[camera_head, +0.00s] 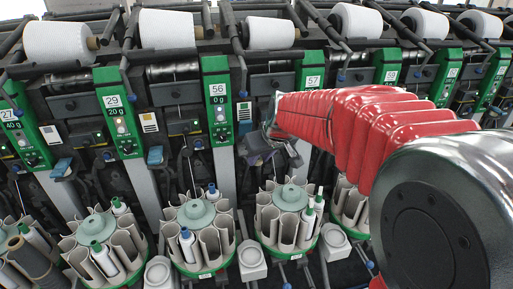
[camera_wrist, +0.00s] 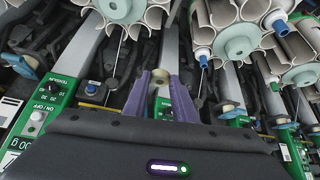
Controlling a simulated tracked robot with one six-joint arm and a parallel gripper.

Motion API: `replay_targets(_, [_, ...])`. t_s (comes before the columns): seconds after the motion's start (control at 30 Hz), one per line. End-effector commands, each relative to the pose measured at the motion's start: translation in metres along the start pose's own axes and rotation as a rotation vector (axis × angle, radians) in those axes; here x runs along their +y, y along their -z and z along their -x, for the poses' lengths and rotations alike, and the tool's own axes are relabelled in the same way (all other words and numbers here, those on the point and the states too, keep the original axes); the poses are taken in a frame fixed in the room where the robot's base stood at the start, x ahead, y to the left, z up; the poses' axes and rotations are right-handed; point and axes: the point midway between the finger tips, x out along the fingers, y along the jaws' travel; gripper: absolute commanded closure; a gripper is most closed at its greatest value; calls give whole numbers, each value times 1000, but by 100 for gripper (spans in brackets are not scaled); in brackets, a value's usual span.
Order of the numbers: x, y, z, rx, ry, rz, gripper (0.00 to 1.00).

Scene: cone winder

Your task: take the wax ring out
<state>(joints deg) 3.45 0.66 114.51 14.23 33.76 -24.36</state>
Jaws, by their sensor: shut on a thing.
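Part of the ring is hidden by the fingers. In the head view my gripper (camera_head: 268,145) is at the end of my red-sleeved arm, in front of the winding unit beside the green panel marked 57 (camera_head: 312,77). The ring cannot be made out there. I cannot tell whether the ring still touches its holder.
Green panels marked 56 (camera_head: 217,95) and 29 (camera_head: 117,112) stand to the left. White yarn cones (camera_head: 166,29) line the top. Round magazines with grey tubes (camera_head: 290,198) stand below my gripper. Dark machine parts and grey posts crowd both sides of the fingers.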

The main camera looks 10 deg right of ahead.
Motion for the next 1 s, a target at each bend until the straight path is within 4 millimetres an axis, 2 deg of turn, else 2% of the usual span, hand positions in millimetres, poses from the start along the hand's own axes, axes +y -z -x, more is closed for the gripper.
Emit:
replay_targets(0.1, [-3, -13, 9, 1, 0, -1, 96])
replay_targets(0.3, [-6, -25, 16, 0, 0, -1, 96])
replay_targets(1.0, [-6, -27, 17, -1, 0, 0, 96])
